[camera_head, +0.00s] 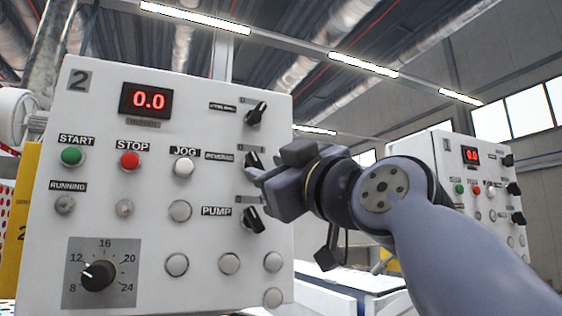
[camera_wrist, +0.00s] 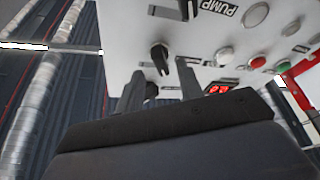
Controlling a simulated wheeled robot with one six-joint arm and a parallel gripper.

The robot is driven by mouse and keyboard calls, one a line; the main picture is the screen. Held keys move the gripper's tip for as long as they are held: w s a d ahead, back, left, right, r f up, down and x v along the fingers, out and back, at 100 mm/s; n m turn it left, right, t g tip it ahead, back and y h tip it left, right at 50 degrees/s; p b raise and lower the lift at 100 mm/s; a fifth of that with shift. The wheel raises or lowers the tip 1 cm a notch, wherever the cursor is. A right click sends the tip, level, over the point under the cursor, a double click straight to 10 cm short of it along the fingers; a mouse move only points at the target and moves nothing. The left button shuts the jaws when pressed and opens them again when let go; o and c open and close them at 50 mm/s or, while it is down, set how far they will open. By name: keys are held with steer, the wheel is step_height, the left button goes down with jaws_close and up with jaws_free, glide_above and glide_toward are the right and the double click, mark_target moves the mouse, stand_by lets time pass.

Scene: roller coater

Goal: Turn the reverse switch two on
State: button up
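The white control panel marked 2 (camera_head: 110,215) fills the left of the head view. Its reverse switch (camera_head: 251,159) is a black rotary knob right of the REVERSE label, partly covered by my gripper (camera_head: 257,177). In the wrist view, the panel is upside down and the reverse switch (camera_wrist: 160,56) stands between and just beyond the fingertips of my gripper (camera_wrist: 160,72). The two fingers are apart, with a visible gap, and nothing is held. I cannot tell whether either finger touches the knob.
Another black knob (camera_head: 256,114) is above the reverse switch, and the PUMP knob (camera_head: 252,219) is below it. The green START button (camera_head: 71,156), red STOP button (camera_head: 130,160) and a dial (camera_head: 99,275) are further left. Panel 1 (camera_head: 440,160) stands behind my arm.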

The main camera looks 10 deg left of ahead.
mark_target(259, 165)
steer(key=shift+p+x, duration=0.7)
steer(key=shift+x, duration=1.1)
steer(key=shift+s, duration=0.1)
steer(key=shift+c, duration=0.2)
jaws_close()
